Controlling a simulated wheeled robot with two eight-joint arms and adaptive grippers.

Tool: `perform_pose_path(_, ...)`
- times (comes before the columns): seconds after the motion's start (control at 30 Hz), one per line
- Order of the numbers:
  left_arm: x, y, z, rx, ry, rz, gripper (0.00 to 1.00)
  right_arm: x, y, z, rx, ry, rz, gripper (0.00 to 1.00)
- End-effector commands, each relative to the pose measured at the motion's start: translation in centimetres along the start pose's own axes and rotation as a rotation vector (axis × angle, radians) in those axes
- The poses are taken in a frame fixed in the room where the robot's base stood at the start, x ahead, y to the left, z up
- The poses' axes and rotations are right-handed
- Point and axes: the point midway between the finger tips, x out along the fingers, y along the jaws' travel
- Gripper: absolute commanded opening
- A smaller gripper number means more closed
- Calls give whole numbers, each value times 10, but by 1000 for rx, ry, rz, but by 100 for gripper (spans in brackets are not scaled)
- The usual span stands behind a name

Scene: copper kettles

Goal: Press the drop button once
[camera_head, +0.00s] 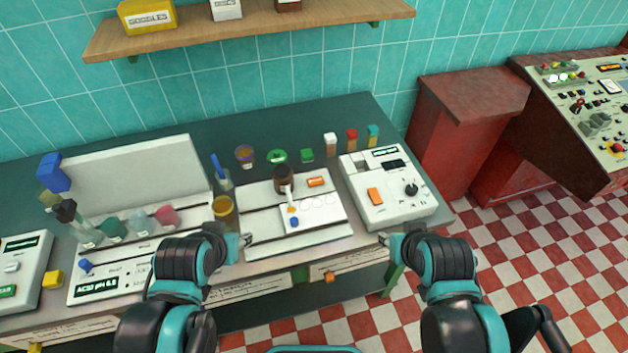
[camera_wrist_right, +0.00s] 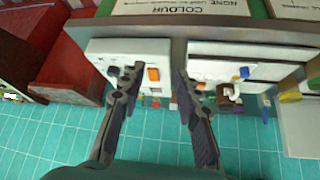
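A white unit (camera_head: 262,232) at the middle of the bench holds a brown bottle (camera_head: 284,178) with a pale dropper, an orange piece (camera_head: 316,181) and a blue knob-like piece (camera_head: 293,221). A white box (camera_head: 396,207) to its right carries an orange button (camera_head: 375,196) and a black dial (camera_head: 411,189). I cannot read which control is marked drop. My right gripper (camera_head: 384,239) is open and empty at the bench's front edge, below the white box; its parted fingers also show in the right wrist view (camera_wrist_right: 158,82). My left gripper (camera_head: 246,240) looks open and empty near the middle unit's front left corner.
A rack panel (camera_head: 140,185) with coloured vials stands at the left. A cup of amber liquid (camera_head: 224,208) stands beside the middle unit. Several small jars line the back. A wooden shelf (camera_head: 230,32) hangs above. A red cabinet (camera_head: 460,140) stands right of the bench.

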Motion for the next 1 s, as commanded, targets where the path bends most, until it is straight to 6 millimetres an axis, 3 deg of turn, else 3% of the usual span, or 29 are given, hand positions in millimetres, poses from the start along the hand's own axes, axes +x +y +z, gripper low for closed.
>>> perform_pose_path(0.03, 0, 0, 0, 0, 0, 0, 41, 0, 0, 0, 0, 0, 0, 18)
perform_pose_path(0.1, 0, 0, 0, 0, 0, 0, 41, 0, 0, 0, 0, 0, 0, 0)
perform_pose_path(1.0, 0, 0, 0, 0, 0, 0, 41, 0, 0, 0, 0, 0, 0, 0)
